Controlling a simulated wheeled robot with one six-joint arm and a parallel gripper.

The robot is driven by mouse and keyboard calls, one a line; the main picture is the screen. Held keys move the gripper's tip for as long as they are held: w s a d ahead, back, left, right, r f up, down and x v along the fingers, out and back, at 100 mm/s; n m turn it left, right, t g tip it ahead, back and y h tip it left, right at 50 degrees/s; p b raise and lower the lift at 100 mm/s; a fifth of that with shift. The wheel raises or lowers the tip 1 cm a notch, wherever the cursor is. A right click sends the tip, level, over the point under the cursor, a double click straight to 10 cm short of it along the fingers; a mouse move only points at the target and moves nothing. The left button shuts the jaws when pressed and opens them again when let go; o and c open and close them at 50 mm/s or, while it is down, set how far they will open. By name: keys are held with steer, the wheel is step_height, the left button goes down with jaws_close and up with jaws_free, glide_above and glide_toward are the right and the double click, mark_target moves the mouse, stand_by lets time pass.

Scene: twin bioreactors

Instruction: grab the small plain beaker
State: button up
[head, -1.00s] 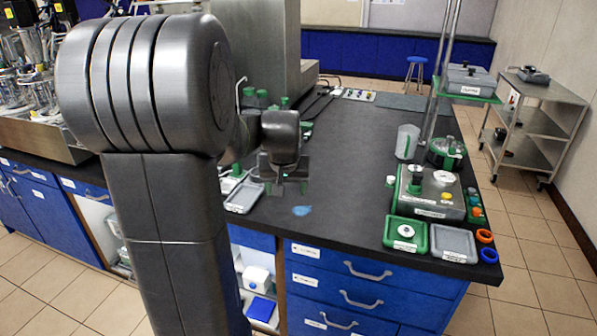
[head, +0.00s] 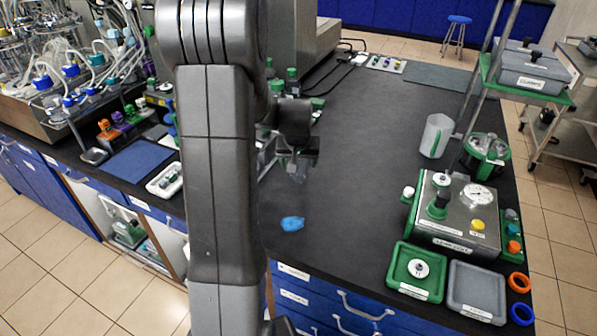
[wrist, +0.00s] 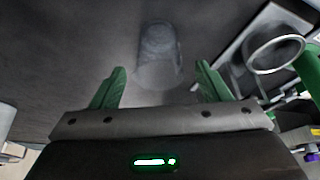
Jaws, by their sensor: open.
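A small clear beaker (wrist: 160,50) without a coloured handle stands on the dark bench in the wrist view, ahead of and between my gripper's green fingers. My gripper (wrist: 161,72) is open, with a finger on each side of the near part of the beaker's outline; I see no contact. In the head view my gripper (head: 298,160) hangs over the bench beside my arm. A faint clear shape, seemingly the beaker (head: 297,174), shows just below it, partly hidden by the gripper.
A round-rimmed vessel (wrist: 276,53) with a green handle is close on the right in the wrist view. A blue patch (head: 292,224) lies on the bench near its front edge. A jug (head: 436,136) and a steel device (head: 450,215) stand right. The middle bench is clear.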

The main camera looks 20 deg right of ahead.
steer(key=shift+x, duration=1.2)
steer(key=c, duration=1.1)
steer(key=shift+o, duration=0.2)
